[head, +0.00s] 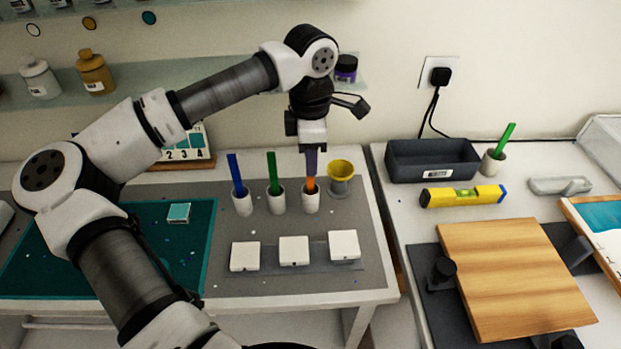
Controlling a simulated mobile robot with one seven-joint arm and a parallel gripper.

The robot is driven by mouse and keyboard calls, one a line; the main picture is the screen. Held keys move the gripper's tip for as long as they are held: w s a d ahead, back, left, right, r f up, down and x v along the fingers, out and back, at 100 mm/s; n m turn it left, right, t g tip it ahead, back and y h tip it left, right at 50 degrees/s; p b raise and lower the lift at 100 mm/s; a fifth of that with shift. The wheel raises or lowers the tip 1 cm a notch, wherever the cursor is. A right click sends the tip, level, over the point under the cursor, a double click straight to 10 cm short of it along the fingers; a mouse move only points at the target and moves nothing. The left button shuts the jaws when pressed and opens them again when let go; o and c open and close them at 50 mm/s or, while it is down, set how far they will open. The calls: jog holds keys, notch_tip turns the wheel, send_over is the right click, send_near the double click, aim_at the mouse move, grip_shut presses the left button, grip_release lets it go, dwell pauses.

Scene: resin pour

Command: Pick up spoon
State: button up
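Three coloured handles stand in small white cups on the grey mat: a blue one (236,175), a green one (273,172) and an orange one (310,184). The cups hide their lower ends, so I cannot tell which is the spoon. My gripper (312,164) points down directly above the orange handle's cup (311,203). Its dark fingers overlap the top of the orange handle. I cannot tell whether they are closed on it. Another green handle (506,138) stands in a white cup (493,164) on the right table.
A yellow cup (341,175) stands just right of my gripper. Three white blocks (294,250) lie in front of the cups. The right table holds a dark bin (430,162), a yellow level (463,196) and a wooden board (512,278). A gap separates the tables.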

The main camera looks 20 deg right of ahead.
grip_shut()
dwell(0.4)
